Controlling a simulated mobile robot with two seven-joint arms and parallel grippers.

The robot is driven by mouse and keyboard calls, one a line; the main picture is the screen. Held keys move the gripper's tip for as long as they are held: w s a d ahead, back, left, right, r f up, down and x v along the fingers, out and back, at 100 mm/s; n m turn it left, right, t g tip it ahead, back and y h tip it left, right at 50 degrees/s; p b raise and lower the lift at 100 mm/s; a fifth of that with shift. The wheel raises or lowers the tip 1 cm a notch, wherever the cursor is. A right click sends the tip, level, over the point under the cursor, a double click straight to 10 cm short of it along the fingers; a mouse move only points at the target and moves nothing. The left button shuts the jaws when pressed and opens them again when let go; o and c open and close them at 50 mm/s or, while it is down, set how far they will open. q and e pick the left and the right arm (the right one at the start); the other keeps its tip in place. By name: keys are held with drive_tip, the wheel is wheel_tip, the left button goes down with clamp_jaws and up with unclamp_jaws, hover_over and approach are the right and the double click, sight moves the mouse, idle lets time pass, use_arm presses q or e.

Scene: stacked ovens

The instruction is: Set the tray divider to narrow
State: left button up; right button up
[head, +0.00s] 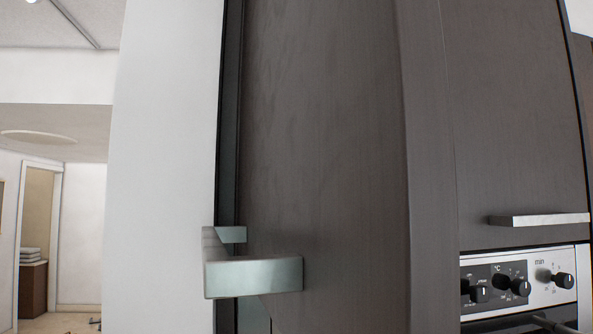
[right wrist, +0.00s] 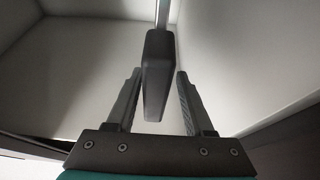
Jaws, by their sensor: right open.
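In the right wrist view, a dark, rounded bar-like piece (right wrist: 157,70), which looks like the handle of the tray divider, sits at the end of a thin light upright strip (right wrist: 162,14). My right gripper (right wrist: 158,76) is open with one finger on each side of the dark piece. Gaps show between the fingers and the piece, so it is not gripped. Pale compartment walls surround it. The divider does not show in the head view. My left gripper is in neither view.
In the head view, a dark wood door (head: 320,130) with a metal handle (head: 253,277) stands close in front. At right are a cabinet front (head: 515,120) with a bar handle (head: 540,219) and an oven control panel (head: 520,280) with knobs. A white wall stands left.

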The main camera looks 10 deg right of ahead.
drive_tip(key=b+v, duration=0.4)
drive_tip(key=v, duration=0.8)
drive_tip(key=shift+b, duration=0.35)
